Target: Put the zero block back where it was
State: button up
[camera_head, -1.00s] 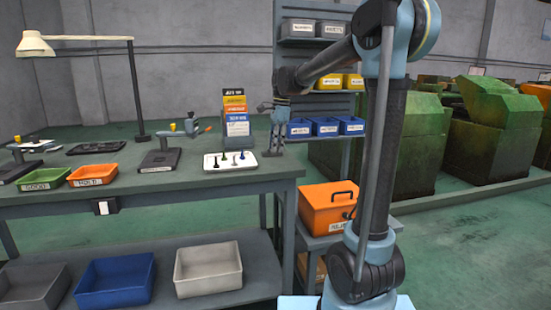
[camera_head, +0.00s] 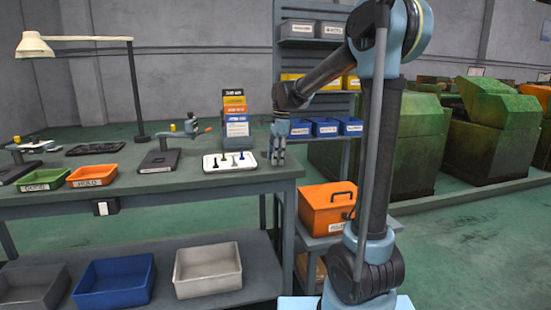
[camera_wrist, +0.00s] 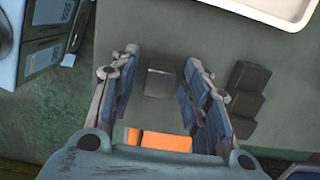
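A small grey block (camera_wrist: 161,83), which I take to be the zero block, stands on the green-grey bench top (camera_wrist: 110,30). In the wrist view it lies between my two fingers, with a gap on each side. My gripper (camera_wrist: 163,75) is open around or above it; I cannot tell how far down the fingers reach. A dark stepped block (camera_wrist: 245,95) stands just outside the right finger.
A white tray (camera_head: 210,168) with several small dark parts lies left of my gripper. A card stand (camera_head: 236,112) is behind it. A gauge on a black base (camera_head: 158,160), green bin (camera_head: 45,178) and orange bin (camera_head: 93,174) are farther left. An orange toolbox (camera_head: 328,208) sits below the bench's right end.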

jog(key=shift+r, duration=0.1)
notch_tip(320, 180, up, 12)
jog(key=d, duration=0.1)
jog(key=s+d+f+n+t, duration=0.1)
jog(key=s+d+f+n, duration=0.7)
jog(key=s+d, duration=0.65)
jog(key=s+d+f+n, duration=0.3)
jog(key=s+f, duration=0.5)
jog(key=f, duration=0.2)
jog(key=s+d+f+n+t+h, duration=0.1)
jog(key=s+d+f+n, duration=0.2)
jog(key=s+f, duration=0.6)
jog(key=shift+s+f+n+t, duration=0.2)
jog(key=shift+f+n+t, duration=0.1)
jog(key=shift+f+n, duration=0.2)
jog(key=shift+a, duration=0.1)
